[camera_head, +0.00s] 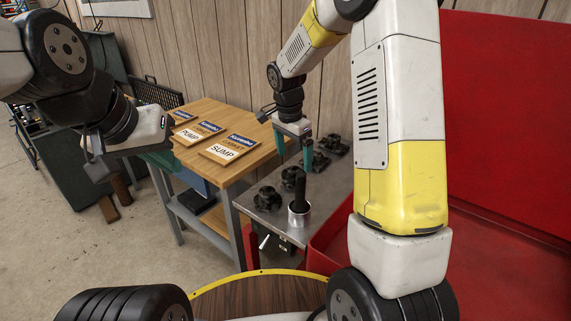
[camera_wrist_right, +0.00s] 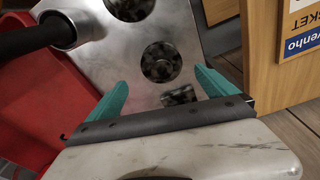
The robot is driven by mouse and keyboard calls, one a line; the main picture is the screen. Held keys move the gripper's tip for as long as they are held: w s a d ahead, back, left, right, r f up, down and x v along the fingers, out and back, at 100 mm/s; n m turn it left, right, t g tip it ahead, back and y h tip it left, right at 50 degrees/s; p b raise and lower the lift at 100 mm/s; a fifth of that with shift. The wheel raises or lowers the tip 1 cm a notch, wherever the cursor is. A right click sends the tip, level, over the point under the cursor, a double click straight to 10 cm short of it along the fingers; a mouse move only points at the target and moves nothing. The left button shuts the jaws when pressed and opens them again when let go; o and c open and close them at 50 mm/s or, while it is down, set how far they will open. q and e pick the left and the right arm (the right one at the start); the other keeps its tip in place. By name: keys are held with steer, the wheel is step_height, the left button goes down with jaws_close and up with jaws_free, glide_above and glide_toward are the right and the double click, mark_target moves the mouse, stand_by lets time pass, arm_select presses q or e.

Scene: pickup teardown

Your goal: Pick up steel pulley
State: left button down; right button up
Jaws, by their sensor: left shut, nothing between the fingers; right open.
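Several dark round ribbed parts stand on a steel-topped table; I cannot tell which one is the steel pulley. Two are at the near left (camera_head: 268,198) (camera_head: 292,178), others farther back (camera_head: 333,144). My right gripper (camera_head: 292,155) is open above the table, its teal fingers pointing down. In the right wrist view a mottled dark disc (camera_wrist_right: 160,62) lies beyond the open fingers (camera_wrist_right: 160,90), with a second disc (camera_wrist_right: 130,8) behind it and a dark patch nearer. Nothing is held. My left gripper (camera_head: 160,155) is shut and empty left of the wooden table, its fingers mostly hidden.
A silver cylinder with a black rod (camera_head: 299,215) stands at the steel table's near edge. A wooden table (camera_head: 245,165) with PUMP and SUMP cards is to its left. A red bin (camera_head: 325,240) is at the right. A round wooden top (camera_head: 260,298) is in front.

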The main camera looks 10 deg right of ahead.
mark_target(294, 169)
steer(key=f, duration=0.6)
steer(key=shift+w+d, duration=0.1)
steer(key=shift+w, duration=0.25)
steer(key=shift+r, duration=0.1)
steer(key=c, duration=1.9)
